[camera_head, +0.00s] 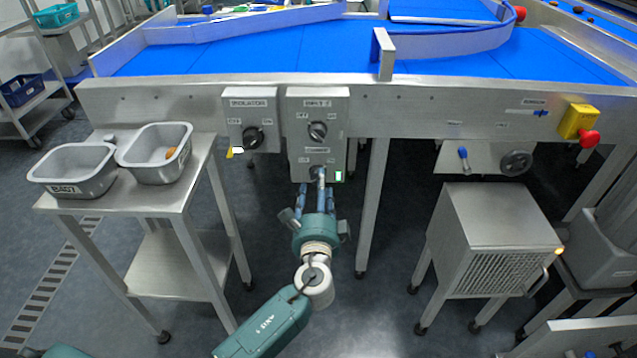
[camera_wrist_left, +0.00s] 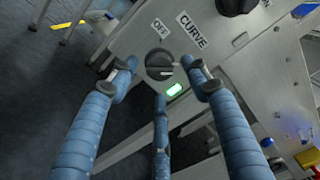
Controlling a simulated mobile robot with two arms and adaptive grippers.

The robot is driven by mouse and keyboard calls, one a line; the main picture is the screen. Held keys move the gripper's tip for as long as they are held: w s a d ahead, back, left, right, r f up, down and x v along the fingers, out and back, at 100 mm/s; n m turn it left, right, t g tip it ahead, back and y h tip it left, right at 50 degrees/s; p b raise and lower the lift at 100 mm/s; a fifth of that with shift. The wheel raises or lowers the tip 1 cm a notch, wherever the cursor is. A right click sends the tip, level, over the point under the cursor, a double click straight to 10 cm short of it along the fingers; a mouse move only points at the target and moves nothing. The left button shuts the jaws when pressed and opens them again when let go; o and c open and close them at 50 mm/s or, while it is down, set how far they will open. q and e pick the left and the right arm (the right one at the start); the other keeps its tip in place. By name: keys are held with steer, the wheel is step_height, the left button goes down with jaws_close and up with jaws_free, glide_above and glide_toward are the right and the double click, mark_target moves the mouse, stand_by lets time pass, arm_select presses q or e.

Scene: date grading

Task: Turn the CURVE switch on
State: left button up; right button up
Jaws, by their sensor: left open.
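The CURVE switch is a dark round knob (camera_wrist_left: 160,65) on a grey metal box, below the OFF and CURVE labels in the left wrist view. A pale mark on the knob points to the right of that picture, away from the OFF label (camera_wrist_left: 157,38). A small green lamp (camera_wrist_left: 174,90) beside it is lit; it also shows in the head view (camera_head: 339,177). My left gripper (camera_wrist_left: 162,82) is open, its blue fingers spread around the knob; contact cannot be told. In the head view the left gripper (camera_head: 318,187) partly hides the knob. My right gripper is not in view.
Another knob (camera_head: 317,131) sits above on the same box (camera_head: 335,105). A separate switch box (camera_head: 240,108) is to its left. A table with two metal trays (camera_head: 128,158) stands left. A metal cabinet (camera_head: 490,215) and red emergency button (camera_head: 589,139) are at right.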

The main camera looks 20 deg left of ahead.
arm_select(q)
steer(key=v, duration=0.9)
steer(key=shift+s+d, duration=0.2)
steer(key=shift+s, duration=0.15)
